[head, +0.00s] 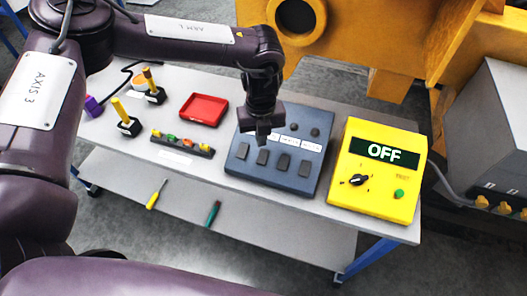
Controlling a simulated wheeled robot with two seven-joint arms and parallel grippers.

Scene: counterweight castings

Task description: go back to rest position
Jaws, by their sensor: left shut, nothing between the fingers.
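My left arm comes in from the left and reaches over the table. My left gripper (262,136) points down above the dark blue-grey control box (315,165), near its upper left part. Its fingers are shut with nothing between them. Whether the fingertips touch the box cannot be told from this view. My right gripper is not in view.
A yellow box (372,205) reading "OFF" stands on the table (290,205) at right. A red tray (204,109), a strip of coloured buttons (182,144) and yellow-handled stands (128,123) are further left. Two screwdrivers lie on the lower shelf. Orange machinery (350,35) stands behind.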

